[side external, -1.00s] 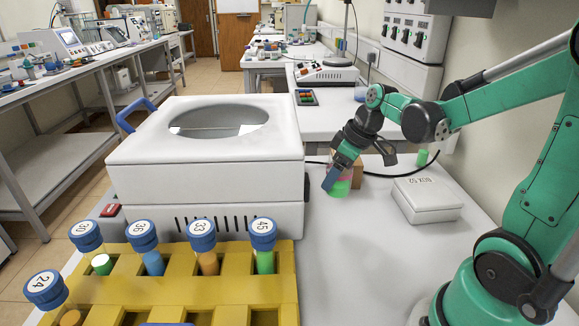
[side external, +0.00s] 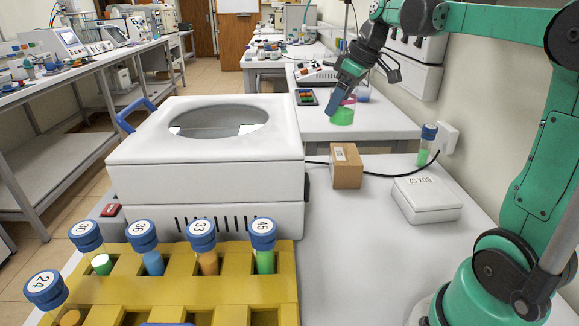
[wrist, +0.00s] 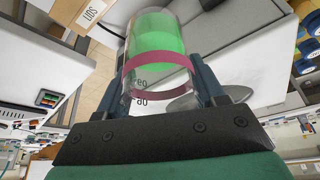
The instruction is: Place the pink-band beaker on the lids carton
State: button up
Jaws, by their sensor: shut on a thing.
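The pink-band beaker (side external: 342,117) is clear, with green contents and a pink band. My gripper (side external: 338,103) is shut on it and holds it in the air. In the wrist view, the beaker (wrist: 158,45) is between the two fingers of my gripper (wrist: 165,80), with the pink band near the fingertips. The lids carton (side external: 347,168) is a small brown box on the white bench, below the beaker in the side view. A corner of the carton with printed letters also shows at the top of the wrist view (wrist: 85,12).
A white centrifuge-like machine (side external: 205,165) stands left of the carton. A white box (side external: 427,197) and a blue-capped tube (side external: 426,145) are to the right. A black cable (side external: 380,174) runs beside the carton. A yellow tube rack (side external: 200,290) is in front.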

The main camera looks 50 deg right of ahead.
jog(key=w+d+f, duration=0.2)
jog(key=d, duration=0.4)
jog(key=w+d+f, duration=0.2)
jog(key=w+d, duration=0.1)
jog(key=d, duration=0.2)
send_over(336, 150)
jog(key=s, duration=0.2)
jog(key=shift+m, duration=0.4)
jog(key=shift+s+f, duration=0.1)
jog(key=shift+f, duration=4.35)
jog(key=shift+f, duration=0.15)
jog(key=o, duration=1.3)
jog(key=v, duration=1.2)
jog(key=shift+s+a, duration=0.1)
jog(key=shift+s, duration=0.05)
